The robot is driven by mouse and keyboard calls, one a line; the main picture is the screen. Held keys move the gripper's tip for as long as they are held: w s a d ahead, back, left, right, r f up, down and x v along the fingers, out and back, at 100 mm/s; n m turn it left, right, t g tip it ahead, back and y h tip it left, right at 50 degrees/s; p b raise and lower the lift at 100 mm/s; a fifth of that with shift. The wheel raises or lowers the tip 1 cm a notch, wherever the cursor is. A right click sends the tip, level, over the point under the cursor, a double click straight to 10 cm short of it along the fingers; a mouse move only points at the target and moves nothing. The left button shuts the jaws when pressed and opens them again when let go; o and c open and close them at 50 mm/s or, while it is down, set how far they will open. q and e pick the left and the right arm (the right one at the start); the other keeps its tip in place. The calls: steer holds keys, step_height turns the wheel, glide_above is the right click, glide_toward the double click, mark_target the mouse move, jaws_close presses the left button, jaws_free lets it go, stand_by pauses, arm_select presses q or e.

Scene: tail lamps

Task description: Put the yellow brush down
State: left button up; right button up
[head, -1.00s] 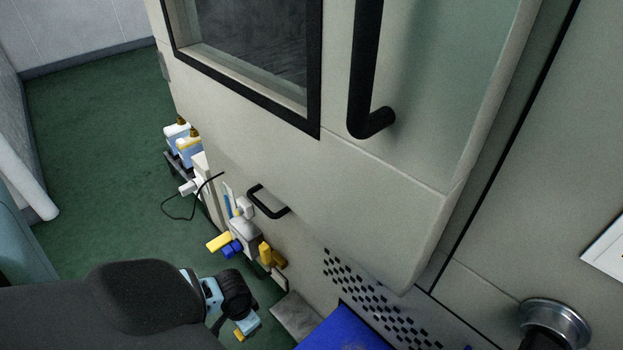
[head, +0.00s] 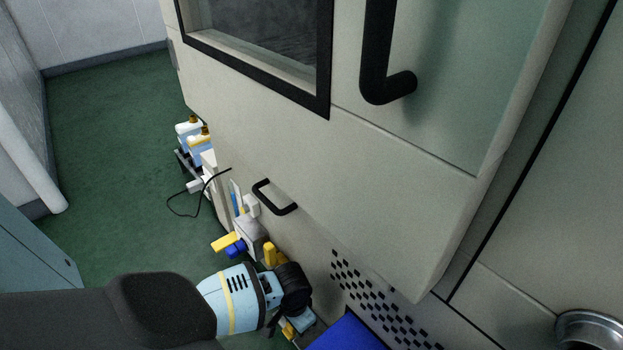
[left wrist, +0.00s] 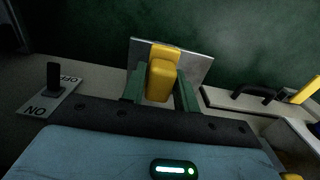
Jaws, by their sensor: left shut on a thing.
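The yellow brush (left wrist: 161,76) is between the green fingers of my left gripper (left wrist: 160,95) in the left wrist view, and the gripper is shut on it. Beyond the brush is a flat grey plate (left wrist: 201,63); I cannot tell whether the brush touches it. In the head view my left gripper (head: 291,327) is at the bottom, beside the cabinet's lower front, with a small yellow bit of the brush (head: 287,331) showing. My right gripper is not in view.
The large pale cabinet (head: 400,190) with black handles fills the middle and right. Yellow and blue items (head: 228,244), a black bar handle (head: 273,198) and bottles (head: 198,148) line its lower side. A blue surface (head: 347,333) lies close right of the gripper. Green floor (head: 110,150) is open at left.

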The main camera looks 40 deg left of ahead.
arm_select(q)
steer(key=shift+w+d, duration=0.2)
steer(key=shift+w, duration=0.25)
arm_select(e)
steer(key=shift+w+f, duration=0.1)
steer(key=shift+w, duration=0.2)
arm_select(q)
steer(key=shift+w+d, duration=0.1)
steer(key=shift+d, duration=0.05)
steer(key=shift+w+d+f, duration=0.1)
steer(key=shift+w+d, duration=0.1)
steer(key=shift+w, duration=0.05)
steer(key=f+b, duration=0.1)
steer(key=w+d+f+b, duration=0.1)
steer(key=shift+w+f, duration=0.2)
steer(key=shift+f, duration=0.1)
steer(key=shift+f+b, duration=0.35)
steer(key=shift+r, duration=0.1)
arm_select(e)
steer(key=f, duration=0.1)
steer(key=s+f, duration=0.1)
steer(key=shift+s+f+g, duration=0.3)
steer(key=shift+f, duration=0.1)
arm_select(q)
steer(key=shift+f, duration=0.2)
